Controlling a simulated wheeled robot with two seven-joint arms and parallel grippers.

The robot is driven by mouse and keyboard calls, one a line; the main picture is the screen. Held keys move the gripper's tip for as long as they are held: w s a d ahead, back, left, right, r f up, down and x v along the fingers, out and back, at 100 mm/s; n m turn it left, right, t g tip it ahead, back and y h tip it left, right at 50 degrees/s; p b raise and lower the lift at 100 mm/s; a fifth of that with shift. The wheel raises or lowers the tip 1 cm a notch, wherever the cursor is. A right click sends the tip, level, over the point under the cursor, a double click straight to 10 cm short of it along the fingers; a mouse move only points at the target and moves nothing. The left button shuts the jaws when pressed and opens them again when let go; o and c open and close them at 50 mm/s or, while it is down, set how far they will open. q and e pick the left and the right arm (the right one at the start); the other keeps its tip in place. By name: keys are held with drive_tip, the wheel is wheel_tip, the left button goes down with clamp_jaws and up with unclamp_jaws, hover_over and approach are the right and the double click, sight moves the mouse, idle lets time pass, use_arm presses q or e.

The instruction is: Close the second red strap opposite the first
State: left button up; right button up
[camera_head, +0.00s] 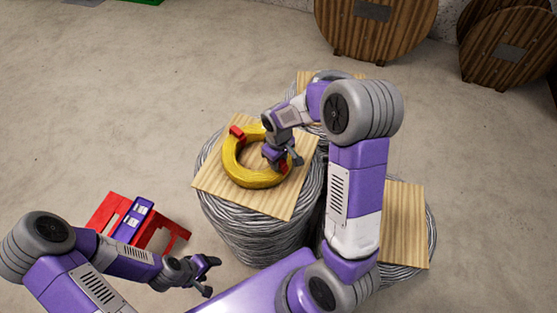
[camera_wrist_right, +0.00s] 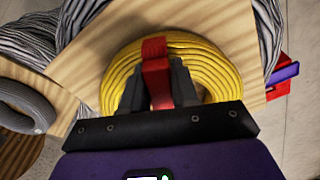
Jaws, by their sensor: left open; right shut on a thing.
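A yellow cable coil (camera_head: 239,174) lies flat on a square wooden board (camera_head: 222,189). One red strap (camera_head: 237,132) sits on the coil's upper left. My right gripper (camera_head: 283,160) is over the coil's right side, opposite that strap. It is shut on a second red strap (camera_wrist_right: 157,82), which crosses the coil (camera_wrist_right: 200,62) between the fingers in the right wrist view. The strap's lower end is hidden by the gripper. My left gripper (camera_head: 209,276) is open and empty, low in front of the board and away from the coil.
The board rests on a bundle of grey cable (camera_head: 245,236). Another board (camera_head: 405,224) on grey cable stands at the right. A red stand with a purple item (camera_head: 133,221) is at the lower left. Wooden reels (camera_head: 375,25) stand at the back.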

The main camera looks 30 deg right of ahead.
drive_tip(key=shift+f+b, duration=0.3)
drive_tip(key=shift+f, duration=0.2)
drive_tip(key=shift+r, duration=0.15)
drive_tip(key=shift+r, duration=0.1)
drive_tip(key=shift+r+p, duration=0.5)
drive_tip(key=shift+p, duration=0.1)
drive_tip(key=shift+r, duration=0.1)
drive_tip(key=shift+f, duration=0.25)
drive_tip(key=shift+f+b, duration=0.5)
drive_tip(key=shift+b, duration=0.05)
drive_tip(key=shift+r, duration=0.2)
